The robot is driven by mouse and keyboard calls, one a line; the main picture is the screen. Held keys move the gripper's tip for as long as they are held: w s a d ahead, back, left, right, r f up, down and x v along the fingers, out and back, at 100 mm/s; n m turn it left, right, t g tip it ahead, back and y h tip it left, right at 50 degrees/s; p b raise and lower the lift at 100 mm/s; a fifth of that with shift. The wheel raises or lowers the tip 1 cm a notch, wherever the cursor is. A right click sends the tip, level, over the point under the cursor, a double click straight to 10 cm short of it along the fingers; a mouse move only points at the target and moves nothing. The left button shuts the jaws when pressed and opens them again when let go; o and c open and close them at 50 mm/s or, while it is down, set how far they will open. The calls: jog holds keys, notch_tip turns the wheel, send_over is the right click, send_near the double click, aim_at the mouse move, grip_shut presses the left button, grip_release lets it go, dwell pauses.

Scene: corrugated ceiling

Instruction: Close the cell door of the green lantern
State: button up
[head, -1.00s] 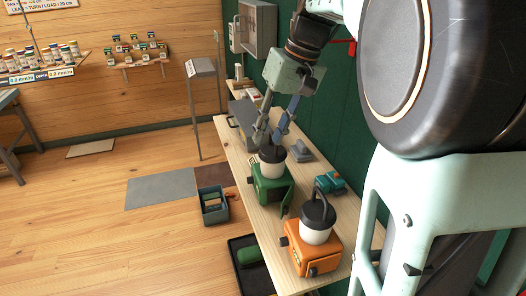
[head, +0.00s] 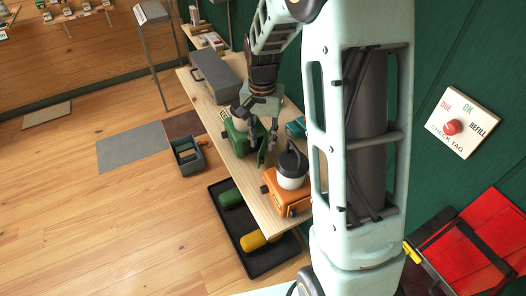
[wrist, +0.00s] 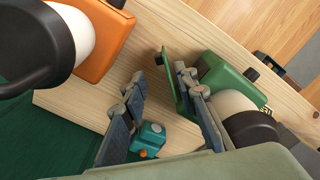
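The green lantern (head: 238,138) stands on the wooden bench, with a white globe and dark cap; my gripper partly hides it in the head view. It also shows at the right of the wrist view (wrist: 228,82). Its cell door (wrist: 172,84) is a thin green panel swung open, standing out from the body. My gripper (wrist: 158,76) is open and low beside the lantern; it also shows in the head view (head: 248,128). One finger overlaps the gap between door and body; the other is apart, on the door's outer side. I cannot tell whether a finger touches the door.
An orange lantern (head: 284,190) stands close by at the bench's near end. A small teal object (wrist: 149,138) lies by the green wall. A grey case (head: 217,76) sits farther along the bench (head: 243,182). A black tray (head: 232,232) with green and yellow items is on the floor.

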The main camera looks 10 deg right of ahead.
aim_at(262, 157)
notch_tip(262, 157, down, 6)
jog(key=shift+f, duration=0.2)
grip_shut()
dwell(0.4)
